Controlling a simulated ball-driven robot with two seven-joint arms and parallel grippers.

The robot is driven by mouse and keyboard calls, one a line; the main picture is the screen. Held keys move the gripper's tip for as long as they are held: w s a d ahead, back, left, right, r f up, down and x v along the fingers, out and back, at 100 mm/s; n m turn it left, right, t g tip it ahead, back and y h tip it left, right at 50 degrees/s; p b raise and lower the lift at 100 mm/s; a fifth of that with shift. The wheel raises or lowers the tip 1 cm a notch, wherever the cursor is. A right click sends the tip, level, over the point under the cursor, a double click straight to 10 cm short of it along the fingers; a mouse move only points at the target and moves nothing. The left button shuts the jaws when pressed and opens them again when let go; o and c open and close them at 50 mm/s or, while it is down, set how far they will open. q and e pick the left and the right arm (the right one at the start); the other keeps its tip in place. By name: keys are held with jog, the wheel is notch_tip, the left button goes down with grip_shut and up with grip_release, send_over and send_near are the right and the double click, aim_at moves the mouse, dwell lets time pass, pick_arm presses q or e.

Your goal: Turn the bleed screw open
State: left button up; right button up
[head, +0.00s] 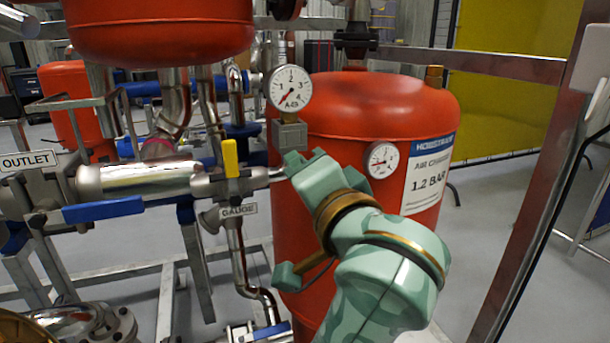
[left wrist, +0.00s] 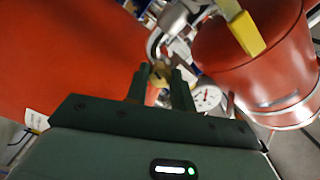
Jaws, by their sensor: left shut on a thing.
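My left gripper (left wrist: 160,82) shows in the left wrist view with its two dark fingers on either side of a small brass-coloured piece, which looks like the bleed screw (left wrist: 160,71). The fingers are shut on it. In the head view the left gripper (head: 300,160) reaches up to just below the grey block (head: 289,135) under the upper pressure gauge (head: 290,89). There the screw is hidden by the gripper, and its turn angle cannot be told. My right gripper is in neither view.
A yellow lever (head: 230,158) stands upright left of the gripper, above the GAUGE label (head: 238,210). A blue lever (head: 103,209) is farther left. The red tank (head: 350,115) with a small dial (head: 381,160) stands close behind my arm. A metal post (head: 528,190) rises at right.

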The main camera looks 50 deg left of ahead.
pick_arm(q)
jog(key=shift+f, duration=0.15)
jog(key=o, duration=1)
jog(key=shift+d, duration=0.1)
jog(key=p+v, duration=0.5)
jog(key=v, duration=1.1)
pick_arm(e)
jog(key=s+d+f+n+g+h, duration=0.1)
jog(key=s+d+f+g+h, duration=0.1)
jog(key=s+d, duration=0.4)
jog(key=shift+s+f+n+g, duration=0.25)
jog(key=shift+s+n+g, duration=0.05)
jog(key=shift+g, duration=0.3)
pick_arm(q)
jog(key=shift+w+d, duration=0.1)
jog(key=shift+d, duration=0.05)
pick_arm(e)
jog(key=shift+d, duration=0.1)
